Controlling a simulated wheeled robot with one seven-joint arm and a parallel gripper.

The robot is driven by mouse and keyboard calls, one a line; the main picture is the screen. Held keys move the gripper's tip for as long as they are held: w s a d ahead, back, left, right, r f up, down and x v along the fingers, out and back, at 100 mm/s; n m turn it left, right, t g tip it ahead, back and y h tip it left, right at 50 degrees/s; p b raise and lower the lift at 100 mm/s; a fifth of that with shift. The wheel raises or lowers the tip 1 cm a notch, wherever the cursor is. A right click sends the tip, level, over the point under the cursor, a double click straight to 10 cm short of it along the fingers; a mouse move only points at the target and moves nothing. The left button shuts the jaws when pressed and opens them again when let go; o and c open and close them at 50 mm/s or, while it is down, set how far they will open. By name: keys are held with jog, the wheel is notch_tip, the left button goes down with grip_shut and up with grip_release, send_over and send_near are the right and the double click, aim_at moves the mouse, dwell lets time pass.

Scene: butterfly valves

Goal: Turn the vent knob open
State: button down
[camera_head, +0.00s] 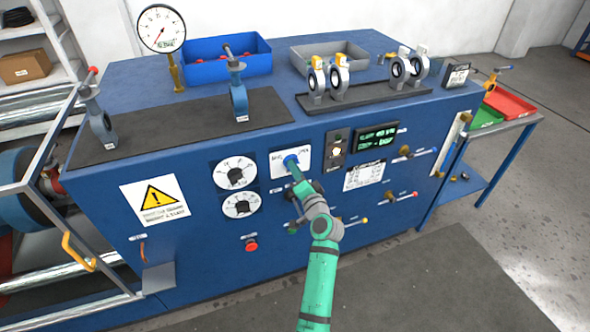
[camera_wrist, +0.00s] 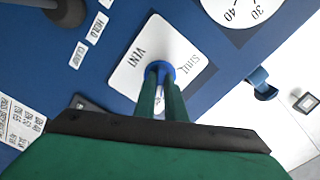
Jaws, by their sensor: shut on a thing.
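The vent knob (camera_head: 290,160) is a round blue knob on a white label plate on the front of the blue bench. In the wrist view the vent knob (camera_wrist: 160,70) sits in the middle of its white plate (camera_wrist: 132,55), which reads "VENT" and "SHUT". My gripper (camera_wrist: 163,80) is at the knob, with its two green fingers shut on it. In the head view my gripper (camera_head: 294,170) reaches the knob from below and in front. The fingers hide part of the knob and the lower part of its plate.
Dials (camera_head: 235,173), a green display (camera_head: 377,138) and a red button (camera_head: 251,245) surround the knob on the panel. Small lever valves (camera_head: 405,152) stick out at the right. Valves and bins (camera_head: 228,60) stand on the bench top. The floor in front (camera_head: 430,285) is clear.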

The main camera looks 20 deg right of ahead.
jog(key=shift+a, duration=0.1)
dwell(0.3)
jog(key=c, duration=1.8)
grip_release()
jog(key=shift+w, duration=0.1)
jog(key=s, duration=1.1)
jog(key=shift+d, duration=0.2)
